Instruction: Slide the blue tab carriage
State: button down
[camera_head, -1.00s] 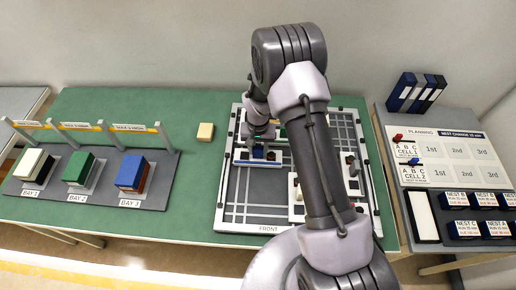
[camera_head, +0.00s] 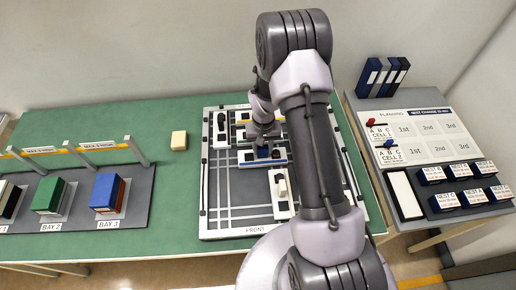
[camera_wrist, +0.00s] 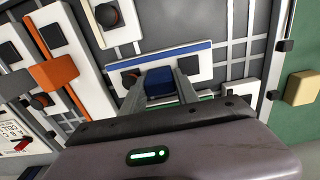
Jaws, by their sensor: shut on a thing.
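The blue tab carriage is a white plate with a blue strip along one edge and dark knobs. In the head view the carriage (camera_head: 246,157) lies across the upper middle of the framed board. In the wrist view its plate (camera_wrist: 204,69) shows with the blue tab (camera_wrist: 160,84) at its middle. My gripper (camera_wrist: 162,79) is shut on the blue tab, one finger on each side. In the head view my gripper (camera_head: 263,146) reaches down over the carriage and hides part of it. The tab's lower part is hidden by the fingers.
The grooved board (camera_head: 225,218) has other white carriages: one with a black knob (camera_head: 221,131) left, one with a pale handle (camera_head: 281,190) below. An orange-barred carriage (camera_wrist: 60,72) is nearby. A cream block (camera_head: 179,140) lies left of the board. Bare grooves lie below-left.

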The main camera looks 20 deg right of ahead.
jog(key=c, duration=0.9)
grip_release()
notch_tip(320, 180, up, 18)
jog(key=p, duration=0.3)
jog(key=shift+f, duration=0.25)
